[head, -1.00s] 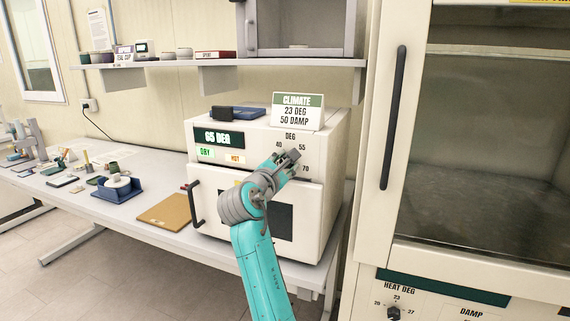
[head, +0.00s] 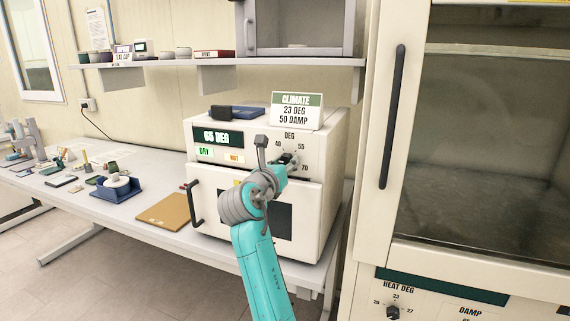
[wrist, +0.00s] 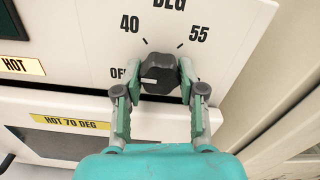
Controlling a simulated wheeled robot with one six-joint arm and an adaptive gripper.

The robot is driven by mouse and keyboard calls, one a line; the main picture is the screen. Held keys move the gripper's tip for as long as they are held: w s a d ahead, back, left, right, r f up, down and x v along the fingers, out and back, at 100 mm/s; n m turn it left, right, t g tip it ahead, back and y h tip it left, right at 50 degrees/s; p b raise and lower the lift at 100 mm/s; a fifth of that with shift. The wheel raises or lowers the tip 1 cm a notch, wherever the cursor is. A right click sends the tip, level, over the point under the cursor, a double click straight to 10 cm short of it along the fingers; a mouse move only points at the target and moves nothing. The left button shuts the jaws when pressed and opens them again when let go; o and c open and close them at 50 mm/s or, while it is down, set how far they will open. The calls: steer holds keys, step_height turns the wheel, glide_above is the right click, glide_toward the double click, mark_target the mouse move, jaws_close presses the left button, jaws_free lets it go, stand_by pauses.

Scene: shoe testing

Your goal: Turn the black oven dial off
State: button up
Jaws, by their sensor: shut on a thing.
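The black oven dial (wrist: 158,70) is on the oven's white front panel, below "DEG" with "40" and "55" printed around it. A partly hidden "OF" label is at its left. A small white mark shows low on the dial's face. My gripper (wrist: 160,80) is shut on the dial, one green finger on each side. In the head view, my gripper (head: 288,160) is at the panel and covers most of the dial. The oven's display (head: 217,137) reads "65 DEG", with a "DRY" label and a "HOT" label below it.
A "CLIMATE 23 DEG 50 DAMP" sign (head: 297,110) and a dark blue object (head: 250,112) are on top of the oven (head: 325,150). The oven door handle (head: 194,205) juts out at left. A large glass-fronted cabinet (head: 470,130) stands at right.

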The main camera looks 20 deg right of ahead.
steer(key=shift+f+n, duration=0.15)
steer(key=shift+n, duration=0.55)
steer(key=o, duration=1.1)
steer(key=shift+o, duration=0.2)
steer(key=v, duration=1.2)
